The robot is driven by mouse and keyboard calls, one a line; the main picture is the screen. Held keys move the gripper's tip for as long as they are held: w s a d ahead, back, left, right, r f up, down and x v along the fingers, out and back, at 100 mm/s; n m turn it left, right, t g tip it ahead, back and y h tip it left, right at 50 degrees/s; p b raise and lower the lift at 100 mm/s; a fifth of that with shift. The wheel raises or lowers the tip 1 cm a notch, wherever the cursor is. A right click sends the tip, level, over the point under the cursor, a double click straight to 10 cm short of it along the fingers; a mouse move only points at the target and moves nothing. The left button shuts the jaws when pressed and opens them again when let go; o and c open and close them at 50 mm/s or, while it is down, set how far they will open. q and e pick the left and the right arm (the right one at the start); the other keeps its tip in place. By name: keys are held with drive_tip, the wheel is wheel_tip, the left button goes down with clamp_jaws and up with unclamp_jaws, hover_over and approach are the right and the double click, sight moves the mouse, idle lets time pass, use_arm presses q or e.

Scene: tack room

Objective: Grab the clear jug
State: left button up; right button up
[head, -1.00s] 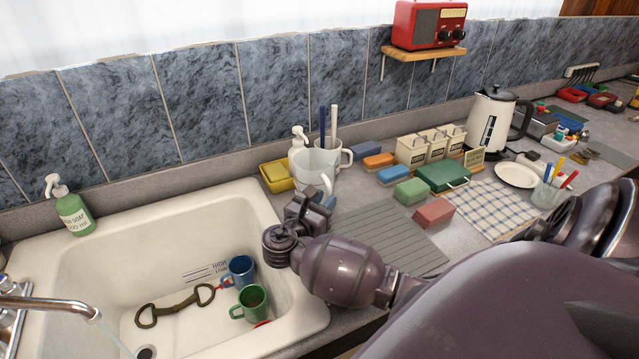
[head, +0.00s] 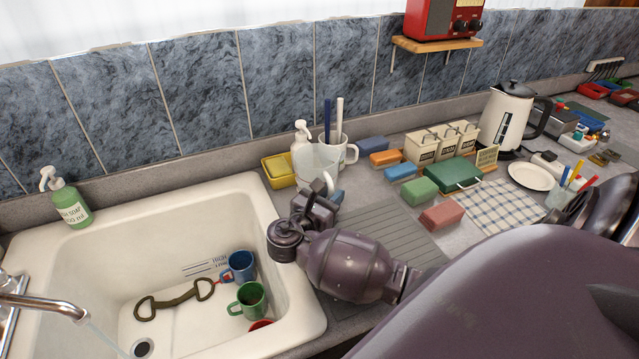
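The clear jug (head: 320,158) stands on the counter right of the sink, in front of a white pump bottle and a white mug. It is see-through and its lower part is hidden behind my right gripper. Its handle (head: 328,181) curves toward me. My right gripper (head: 318,198) is at the jug's near side, close to the handle. Its fingers are dark and seen from behind, so I cannot tell whether they are open or touch the handle. My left gripper is not in view.
A white sink (head: 110,262) with blue and green mugs lies left. A yellow tray (head: 279,172), a pump bottle (head: 303,150) and a mug with brushes (head: 345,153) stand behind the jug. Several coloured blocks and a grooved mat (head: 390,235) lie right.

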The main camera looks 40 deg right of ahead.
drive_tip(key=shift+c, duration=0.3)
clamp_jaws()
